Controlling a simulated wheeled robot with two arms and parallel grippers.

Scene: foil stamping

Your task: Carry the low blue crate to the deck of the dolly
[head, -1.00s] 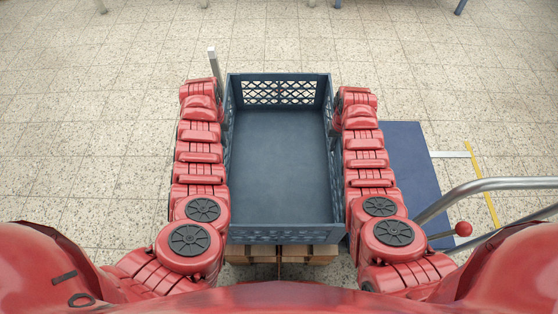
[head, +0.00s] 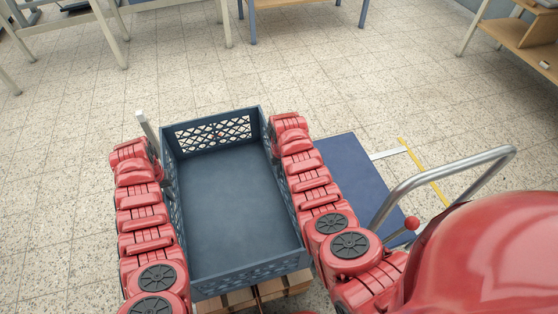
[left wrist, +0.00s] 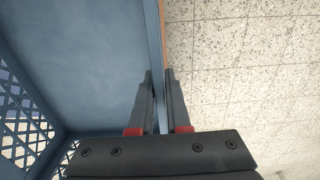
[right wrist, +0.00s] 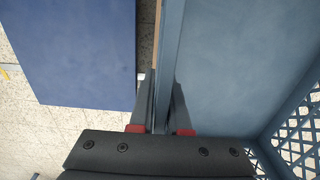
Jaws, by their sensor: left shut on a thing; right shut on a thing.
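The low blue crate (head: 225,205) is empty, with lattice end walls, and sits between my two arms in the head view. My left gripper (left wrist: 159,85) is shut on its left side wall. My right gripper (right wrist: 164,85) is shut on its right side wall. In the head view my arms mostly hide both grippers. The dolly's flat blue deck (head: 350,185) lies low on the floor, right of the crate and beyond my right arm. The deck also shows in the right wrist view (right wrist: 80,50), apart from the crate wall. Nothing lies on its visible part.
A wooden pallet (head: 262,291) shows under the crate's near end; I cannot tell whether they touch. The dolly's grey tubular handle (head: 440,172) rises at right. A red knob (head: 412,223) is near it. A grey post (head: 147,130) stands left. Tables stand farther back; the floor between is open.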

